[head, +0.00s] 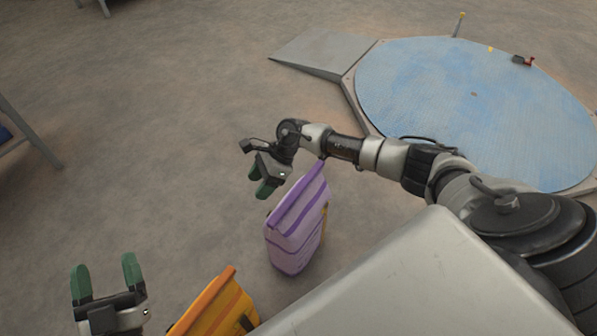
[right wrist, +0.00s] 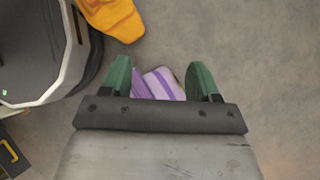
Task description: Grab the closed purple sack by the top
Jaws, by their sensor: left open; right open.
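The purple sack (head: 297,232) stands upright on the floor in the head view, with a darker purple folded strip along its closed top. My right gripper (head: 261,181) is open and empty, above and to the left of the sack's top in the head view. In the right wrist view the purple sack (right wrist: 163,84) shows between the two green fingers of the right gripper (right wrist: 160,80), partly hidden by the gripper body. I cannot tell that either finger touches it. My left gripper (head: 106,268) is open and empty at the lower left of the head view.
An orange sack (head: 216,304) stands close by, to the lower left of the purple one; it also shows in the right wrist view (right wrist: 113,17). A round blue platform (head: 460,105) with a grey ramp (head: 325,52) lies at the back right.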

